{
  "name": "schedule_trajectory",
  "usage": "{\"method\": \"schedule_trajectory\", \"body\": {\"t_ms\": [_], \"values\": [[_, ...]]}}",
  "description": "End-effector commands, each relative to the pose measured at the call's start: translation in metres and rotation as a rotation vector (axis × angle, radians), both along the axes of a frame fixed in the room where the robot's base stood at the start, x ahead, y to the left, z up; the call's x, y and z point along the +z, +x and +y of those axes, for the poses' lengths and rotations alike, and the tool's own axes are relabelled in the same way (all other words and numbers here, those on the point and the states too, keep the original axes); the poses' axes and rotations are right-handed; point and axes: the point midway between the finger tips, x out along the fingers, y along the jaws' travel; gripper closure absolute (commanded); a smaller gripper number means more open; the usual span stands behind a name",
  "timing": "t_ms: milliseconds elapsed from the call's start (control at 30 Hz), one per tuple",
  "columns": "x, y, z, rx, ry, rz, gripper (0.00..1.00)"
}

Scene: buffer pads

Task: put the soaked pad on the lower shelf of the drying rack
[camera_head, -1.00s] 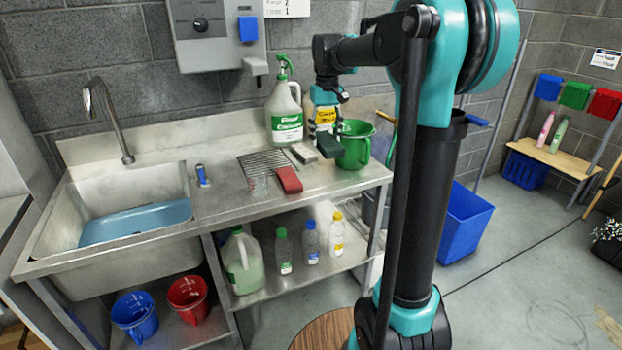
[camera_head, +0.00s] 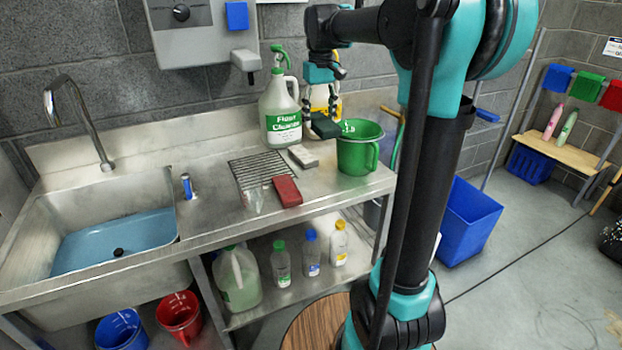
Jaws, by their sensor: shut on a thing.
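My gripper (camera_head: 323,103) is above the counter, shut on a dark green pad (camera_head: 326,127). The pad is held in the air left of the green bucket's rim, in front of a yellow-labelled bottle. Whether it is wet cannot be seen. A red pad (camera_head: 287,191) and a pale grey pad (camera_head: 303,157) lie on the counter near a wire rack (camera_head: 250,168). I cannot tell for certain which rack the task names.
A green bucket (camera_head: 358,150) stands at the counter's right end. A large cleaner jug (camera_head: 281,112) is behind. The sink (camera_head: 105,215) is at left. Pink and green bottles (camera_head: 568,127) stand on the wooden shelf. A blue bin (camera_head: 467,222) is on the floor beyond my arm.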

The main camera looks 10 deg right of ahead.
Motion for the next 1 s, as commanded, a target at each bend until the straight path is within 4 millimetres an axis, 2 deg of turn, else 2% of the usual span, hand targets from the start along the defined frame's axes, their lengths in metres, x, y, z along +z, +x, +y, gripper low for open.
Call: {"method": "schedule_trajectory", "body": {"t_ms": [167,600,700,1000], "values": [[-0.027,0.0,0.0,0.0,0.0,0.0,0.69],[-0.132,0.001,0.0,0.0,0.0,0.0,0.69],[-0.149,0.0,0.0,0.0,0.0,0.0,0.69],[-0.176,0.0,0.0,0.0,0.0,0.0,0.69]]}}
